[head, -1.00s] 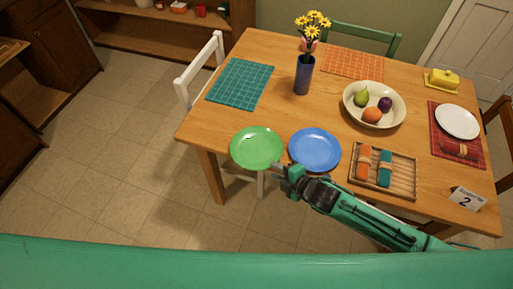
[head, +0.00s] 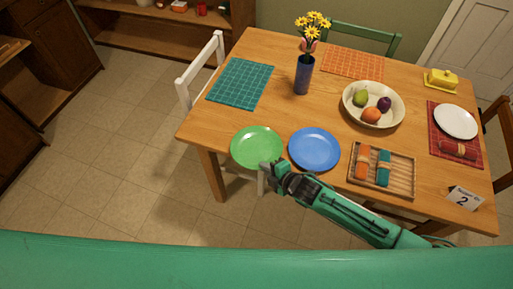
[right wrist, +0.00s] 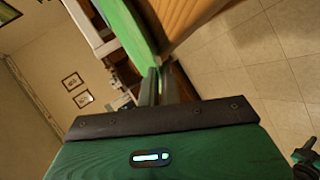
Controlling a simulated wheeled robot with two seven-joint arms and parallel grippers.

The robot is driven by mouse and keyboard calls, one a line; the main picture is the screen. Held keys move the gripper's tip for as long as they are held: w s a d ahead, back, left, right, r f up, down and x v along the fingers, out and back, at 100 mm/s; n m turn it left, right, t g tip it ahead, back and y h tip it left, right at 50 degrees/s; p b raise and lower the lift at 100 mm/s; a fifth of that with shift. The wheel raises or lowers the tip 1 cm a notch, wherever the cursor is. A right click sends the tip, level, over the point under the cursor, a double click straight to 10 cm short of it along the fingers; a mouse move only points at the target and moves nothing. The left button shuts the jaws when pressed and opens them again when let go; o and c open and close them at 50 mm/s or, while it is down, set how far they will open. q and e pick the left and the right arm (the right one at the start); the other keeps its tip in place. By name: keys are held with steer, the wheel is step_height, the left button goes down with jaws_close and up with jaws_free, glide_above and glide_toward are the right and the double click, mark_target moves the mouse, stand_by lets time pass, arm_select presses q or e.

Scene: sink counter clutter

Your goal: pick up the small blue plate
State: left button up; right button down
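The small blue plate (head: 315,149) lies flat near the front edge of the table, right of the green plate (head: 257,147). My right gripper (head: 268,166) is at the green plate's lower right rim, left of and apart from the blue plate. In the right wrist view its fingers (right wrist: 160,78) are close together, with the green plate (right wrist: 137,22) running in between their tips; they look shut on its rim. The blue plate does not show in the right wrist view.
On the wooden table (head: 215,125), a wooden tray (head: 401,183) with rolled cloths stands right of the blue plate. Behind are a fruit bowl (head: 355,113), a blue flower vase (head: 303,76) and a teal mat (head: 240,83). A number card (head: 465,198) stands at right.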

steer(key=shift+r, duration=0.1)
step_height(320, 180, up, 20)
steer(key=b, duration=0.1)
steer(key=shift+b, duration=0.3)
stand_by(0.4)
step_height(320, 180, down, 20)
steer(key=shift+r+p, duration=0.2)
steer(key=shift+p, duration=1)
steer(key=c, duration=2)
jaws_free()
steer(key=shift+f, duration=0.15)
steer(key=o, duration=0.4)
